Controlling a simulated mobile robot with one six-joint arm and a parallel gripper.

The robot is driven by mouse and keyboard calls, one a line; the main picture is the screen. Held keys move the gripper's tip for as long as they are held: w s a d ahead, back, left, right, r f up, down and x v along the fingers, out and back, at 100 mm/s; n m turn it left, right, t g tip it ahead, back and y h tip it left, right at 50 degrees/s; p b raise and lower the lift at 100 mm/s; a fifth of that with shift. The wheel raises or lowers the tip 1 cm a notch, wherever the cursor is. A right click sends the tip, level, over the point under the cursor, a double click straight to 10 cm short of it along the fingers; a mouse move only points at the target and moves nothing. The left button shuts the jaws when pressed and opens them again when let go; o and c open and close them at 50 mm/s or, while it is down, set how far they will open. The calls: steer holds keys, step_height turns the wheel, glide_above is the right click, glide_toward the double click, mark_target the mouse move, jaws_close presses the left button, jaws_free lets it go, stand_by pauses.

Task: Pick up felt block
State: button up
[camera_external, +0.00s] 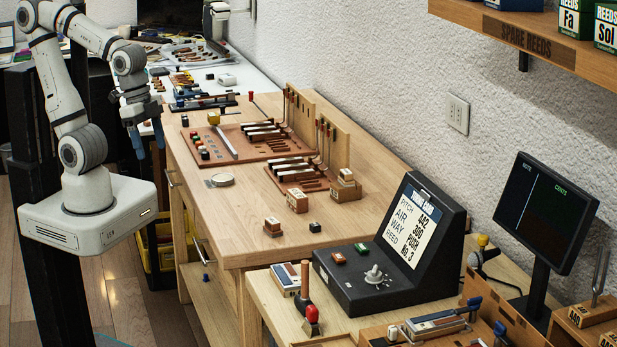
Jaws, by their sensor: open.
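My arm rises from its white base at the left, and my gripper (148,142) hangs with its blue fingertips apart and empty. It hangs left of the wooden workbench, with no thing between its fingers. Several small blocks sit on the bench: a wooden block with a reddish-brown top (272,227) near the front edge, a lettered wooden block (297,201), and a stacked pale block (346,183). I cannot tell for sure which one is the felt block. All of them are well apart from my gripper.
Brown boards with key parts (215,160) lie on the bench, with upright wooden panels (332,140) behind. A small dark block (315,226) and a round disc (222,180) lie nearby. A black console (372,270) stands in front. Bare bench top (232,215) lies at the left front.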

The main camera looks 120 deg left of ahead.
steer(key=shift+o, duration=0.5)
steer(key=shift+w, duration=0.1)
steer(key=m+g, duration=0.3)
steer(key=m, duration=2.1)
glide_above(273, 220)
step_height(273, 220, down, 11)
steer(key=shift+f, duration=0.2)
steer(key=shift+a+f+m, duration=0.15)
steer(key=shift+f+m, duration=0.1)
steer(key=shift+m, duration=0.05)
steer(key=shift+f, duration=0.4)
steer(key=f, duration=0.2)
steer(key=f+p, duration=0.1)
steer(key=f, duration=0.4)
steer(key=shift+d, duration=0.25)
